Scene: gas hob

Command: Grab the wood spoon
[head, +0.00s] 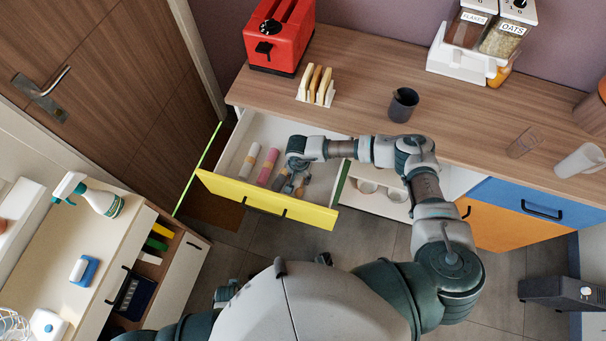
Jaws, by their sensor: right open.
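I cannot make out a wood spoon for certain. A yellow-fronted drawer (265,199) stands open below the counter. Inside it lie a cream roll (249,160), a pink roll (267,166) and some brownish items partly hidden by my arm. My right gripper (293,187) is open and points down into the drawer near its front wall, beside the pink roll. It hides what lies beneath it. A dark cup (403,104) on the counter shows a small brown bit at its rim, too small to identify. My left gripper does not show clearly.
A red toaster (279,36), a toast rack (316,86), dispensers (486,36) and a clear glass (524,142) stand on the wooden counter. A side unit (129,229) with a spray bottle (95,197) is at left. The counter's middle is mostly clear.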

